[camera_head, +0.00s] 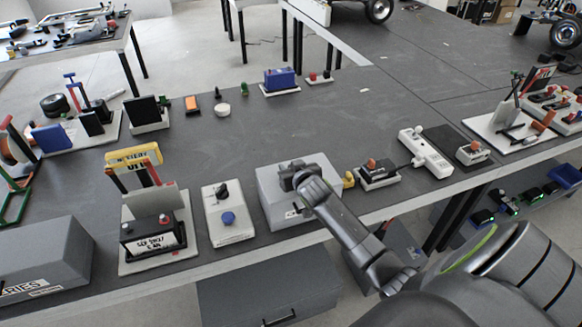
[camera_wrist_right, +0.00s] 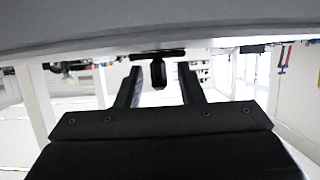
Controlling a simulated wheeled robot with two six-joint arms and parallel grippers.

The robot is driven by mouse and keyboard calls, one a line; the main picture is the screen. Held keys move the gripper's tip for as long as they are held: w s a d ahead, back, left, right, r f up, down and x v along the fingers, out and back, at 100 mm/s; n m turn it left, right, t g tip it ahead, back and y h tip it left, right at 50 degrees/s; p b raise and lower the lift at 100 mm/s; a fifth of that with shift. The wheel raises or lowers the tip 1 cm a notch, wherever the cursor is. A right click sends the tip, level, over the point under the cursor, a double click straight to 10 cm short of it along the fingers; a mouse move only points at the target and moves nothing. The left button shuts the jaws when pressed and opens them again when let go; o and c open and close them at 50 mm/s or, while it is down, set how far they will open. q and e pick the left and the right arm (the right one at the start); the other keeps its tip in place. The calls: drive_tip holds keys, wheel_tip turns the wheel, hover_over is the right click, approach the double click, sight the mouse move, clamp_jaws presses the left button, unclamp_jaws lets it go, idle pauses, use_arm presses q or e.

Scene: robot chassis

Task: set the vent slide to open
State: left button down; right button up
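A light grey box (camera_head: 268,208) stands near the front edge of the table, with a small label on its front. My right gripper (camera_head: 294,172) is over its top in the head view and hides much of it. In the right wrist view, a small black knob on a flat black base (camera_wrist_right: 158,74) sits on a pale grey surface. It looks like the vent slide's knob. My right gripper (camera_wrist_right: 159,68) is open, with one finger on each side of the knob and visible gaps between. The slide's setting cannot be told. My left gripper is out of view.
A white panel with a blue knob (camera_head: 228,218) stands left of the box. A small yellow part (camera_head: 348,180) and a plate with an orange-red button (camera_head: 378,174) are close on the right. The table behind the box is mostly clear.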

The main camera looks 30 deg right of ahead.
clamp_jaws()
idle(0.3)
drive_tip(key=d, duration=0.2)
drive_tip(key=s+d, duration=0.1)
drive_tip(key=d, duration=0.1)
drive_tip(key=shift+d+p, duration=0.15)
drive_tip(key=shift+p, duration=0.2)
drive_tip(key=shift+r, duration=0.1)
unclamp_jaws()
drive_tip(key=shift+d, duration=0.15)
